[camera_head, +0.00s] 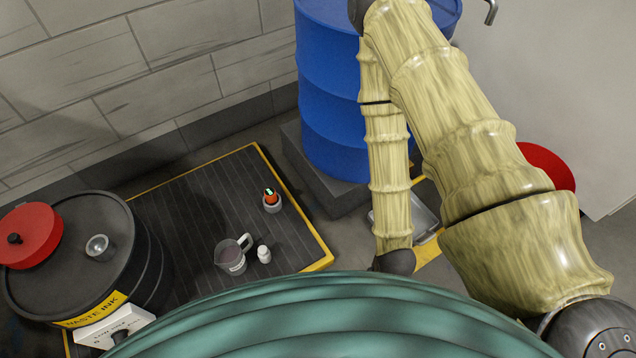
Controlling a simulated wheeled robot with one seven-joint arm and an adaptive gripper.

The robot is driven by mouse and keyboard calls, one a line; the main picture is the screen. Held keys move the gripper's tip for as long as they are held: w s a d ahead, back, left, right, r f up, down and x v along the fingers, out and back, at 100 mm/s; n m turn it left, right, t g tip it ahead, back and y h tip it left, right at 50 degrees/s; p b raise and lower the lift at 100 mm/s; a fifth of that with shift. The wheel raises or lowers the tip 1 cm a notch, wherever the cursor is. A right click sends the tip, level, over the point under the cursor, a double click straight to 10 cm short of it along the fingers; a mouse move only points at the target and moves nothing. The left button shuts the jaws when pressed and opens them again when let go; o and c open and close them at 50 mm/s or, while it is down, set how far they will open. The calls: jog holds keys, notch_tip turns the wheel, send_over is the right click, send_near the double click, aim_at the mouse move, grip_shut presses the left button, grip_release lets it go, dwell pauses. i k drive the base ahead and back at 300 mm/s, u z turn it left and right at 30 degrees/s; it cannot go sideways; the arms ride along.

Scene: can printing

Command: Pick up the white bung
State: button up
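A small white piece (264,254), which looks like the white bung, stands on the dark ribbed mat (190,210) near its front right edge. It is just right of a clear jug (232,258) holding some dark liquid; I cannot tell whether the two touch. My arm, in a yellowish sleeve, comes down on the right side of the picture, well to the right of the white piece. My gripper is not in view.
A black waste ink drum (140,265) with a red lid (30,236) on top stands at the left. A red device in a grey cup (272,204) is behind the white piece. A blue drum (335,90) stands at the back. The mat's middle is clear.

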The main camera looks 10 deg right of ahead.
aim_at(264, 253)
jog(key=u, duration=1.55)
jog(key=k, duration=0.75)
jog(key=z, duration=0.4)
